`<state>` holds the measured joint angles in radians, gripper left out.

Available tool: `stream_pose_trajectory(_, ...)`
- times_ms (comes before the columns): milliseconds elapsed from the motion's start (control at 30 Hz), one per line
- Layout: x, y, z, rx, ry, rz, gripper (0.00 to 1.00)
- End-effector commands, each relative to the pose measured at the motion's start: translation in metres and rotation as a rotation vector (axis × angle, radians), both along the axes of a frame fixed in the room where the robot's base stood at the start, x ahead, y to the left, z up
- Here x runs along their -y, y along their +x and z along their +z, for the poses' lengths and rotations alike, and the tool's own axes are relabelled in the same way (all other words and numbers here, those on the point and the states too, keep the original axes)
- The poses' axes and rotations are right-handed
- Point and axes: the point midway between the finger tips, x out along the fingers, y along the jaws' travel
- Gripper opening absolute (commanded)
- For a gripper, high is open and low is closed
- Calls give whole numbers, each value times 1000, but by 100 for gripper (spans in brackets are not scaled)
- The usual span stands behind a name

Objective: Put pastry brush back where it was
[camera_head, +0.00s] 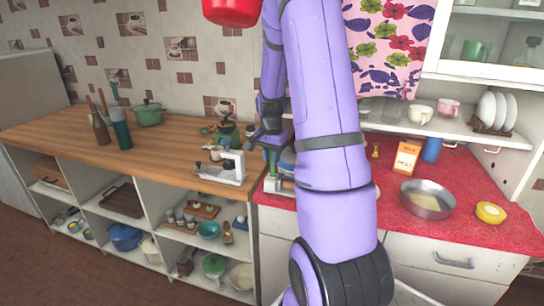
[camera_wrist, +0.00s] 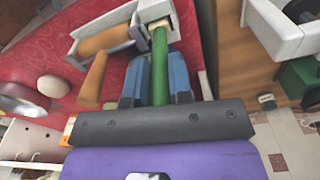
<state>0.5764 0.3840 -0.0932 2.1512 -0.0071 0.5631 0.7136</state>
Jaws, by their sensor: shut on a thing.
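My gripper (camera_wrist: 157,78) is shut on the green handle of the pastry brush (camera_wrist: 160,48) in the wrist view, with a blue finger on each side of it. The handle runs up the picture to a pale block-like part at the top edge; I cannot tell whether that is the brush's head or a separate thing. In the head view my gripper (camera_head: 271,150) is above the seam between the wooden and red counters. The brush cannot be made out clearly there, and my arm hides part of the red counter.
A white appliance (camera_head: 225,166) stands left of my gripper on the wooden counter (camera_head: 170,135). A green pot (camera_head: 148,113) and a dark green utensil holder (camera_head: 121,130) stand further left. On the red counter are an orange-and-white box (camera_head: 406,156), a metal pan (camera_head: 427,198) and a yellow item (camera_head: 490,212).

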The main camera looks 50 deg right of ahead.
Motion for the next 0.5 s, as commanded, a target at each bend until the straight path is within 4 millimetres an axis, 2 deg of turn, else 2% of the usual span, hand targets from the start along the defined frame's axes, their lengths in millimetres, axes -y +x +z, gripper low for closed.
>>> stream_pose_trajectory(500, 0, 0, -8, 0, 0, 0, 0)
